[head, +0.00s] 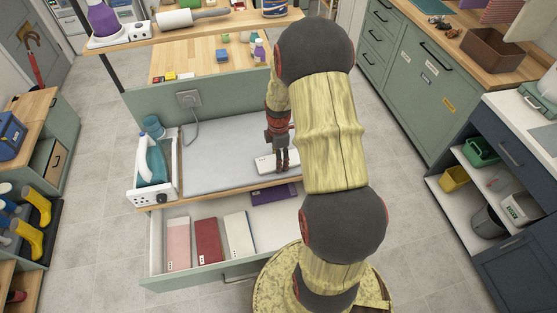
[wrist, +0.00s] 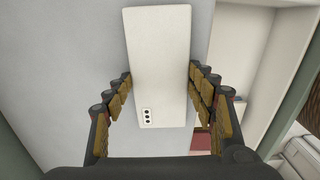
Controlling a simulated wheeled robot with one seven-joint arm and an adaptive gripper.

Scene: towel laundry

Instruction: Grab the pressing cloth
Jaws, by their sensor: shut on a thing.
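A white folded cloth (head: 264,164) with three black dots is at my gripper (head: 282,160), over the right part of the grey pressing pad. In the wrist view the white cloth (wrist: 160,60) lies between the fingers of my gripper (wrist: 160,85), which is shut on it. The dots face the camera near its lower end. I cannot tell whether it touches the pad. No label names any cloth as the pressing cloth.
The grey pad (head: 220,150) is otherwise clear. An iron (head: 155,160) stands at its left. The open drawer (head: 205,275) below holds a pink cloth (head: 178,243), a red cloth (head: 207,242), a white cloth (head: 240,233) and a purple cloth (head: 272,194).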

